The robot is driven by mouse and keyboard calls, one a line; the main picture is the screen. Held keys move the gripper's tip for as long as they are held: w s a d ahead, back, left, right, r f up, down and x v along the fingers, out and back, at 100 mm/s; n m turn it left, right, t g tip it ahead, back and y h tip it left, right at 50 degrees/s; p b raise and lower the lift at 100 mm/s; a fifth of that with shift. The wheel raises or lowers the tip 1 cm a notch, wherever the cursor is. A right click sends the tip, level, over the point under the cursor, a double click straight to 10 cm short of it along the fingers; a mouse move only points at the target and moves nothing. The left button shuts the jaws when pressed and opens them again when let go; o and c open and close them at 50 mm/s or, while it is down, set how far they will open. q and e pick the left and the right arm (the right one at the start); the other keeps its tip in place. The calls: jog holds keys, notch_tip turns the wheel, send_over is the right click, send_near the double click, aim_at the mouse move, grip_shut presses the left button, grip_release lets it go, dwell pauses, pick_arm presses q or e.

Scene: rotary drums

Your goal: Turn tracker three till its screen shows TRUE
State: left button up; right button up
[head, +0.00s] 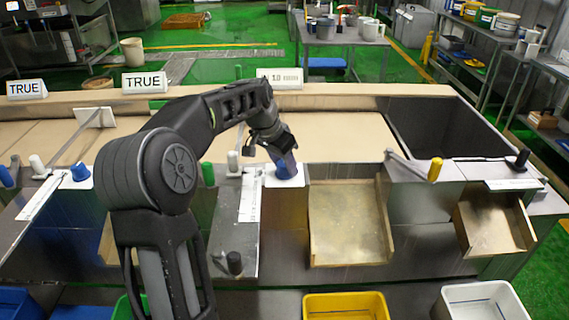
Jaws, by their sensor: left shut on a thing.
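Three white screens stand along the back ledge. The left screen (27,88) and the middle screen (145,82) read TRUE. The third screen (280,78) shows small text that looks like 10 followed by marks too small to read. Below it, a blue knob (287,171) stands on a white plate on the bench front. My left gripper (283,154) points down and is shut on the blue knob; its fingertips are partly hard to make out. My left arm hides part of the bench to the left. My right gripper is not in view.
A white handle (233,160) and a green handle (208,174) stand left of the knob. A black-knobbed lever (235,263) is below. Wooden trays (348,225), a yellow-handled crank (435,169) and a yellow bin (345,306) lie to the right.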

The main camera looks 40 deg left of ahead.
pick_arm(q)
jog(key=shift+n, duration=0.3)
grip_shut()
jog(key=n+y+b, duration=0.2)
jog(key=n, duration=0.3)
jog(key=shift+w+n, duration=0.1)
jog(key=shift+n, duration=0.2)
jog(key=n+g+y, duration=0.1)
jog(key=n, duration=0.1)
jog(key=n+y+b, duration=0.1)
jog(key=n, duration=0.2)
jog(key=shift+n+g, duration=0.3)
jog(key=shift+g, duration=0.1)
jog(key=o, duration=1.3)
grip_release()
jog(key=v, duration=0.8)
jog(key=shift+b, duration=0.3)
